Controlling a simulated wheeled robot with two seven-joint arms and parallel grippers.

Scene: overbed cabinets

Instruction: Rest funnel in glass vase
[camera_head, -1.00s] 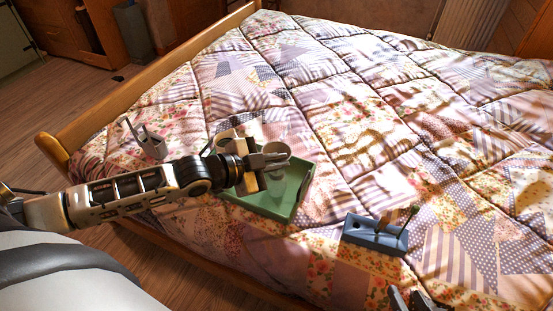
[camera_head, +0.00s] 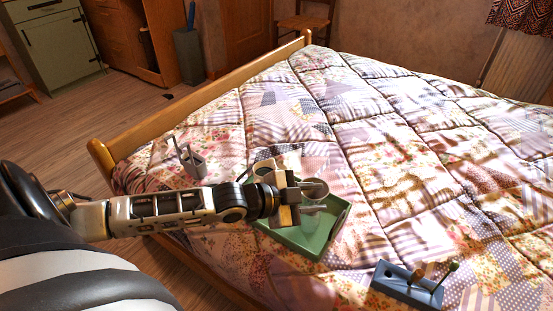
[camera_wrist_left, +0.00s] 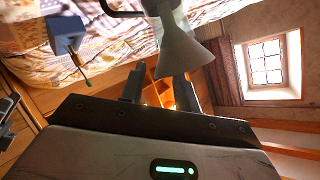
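The funnel, a grey cone, shows its round wide rim (camera_head: 316,187) at my left gripper. Its cone (camera_wrist_left: 183,53) fills the upper middle of the left wrist view. Its narrow end runs into a clear glass vase (camera_wrist_left: 163,8), cut off by that view's top edge. The vase seems to stand in the green tray, mostly hidden behind my gripper. My left gripper (camera_head: 313,196) has its fingers apart. One finger overlaps the rim, and the funnel covers part of a finger in the wrist view (camera_wrist_left: 158,88). I cannot tell whether they touch. My right gripper is out of view.
The green tray (camera_head: 340,234) lies on the patchwork bed (camera_head: 400,150). A grey holder (camera_head: 193,166) with tools stands at the left. A wooden bed rail (camera_head: 200,100) runs along the left.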

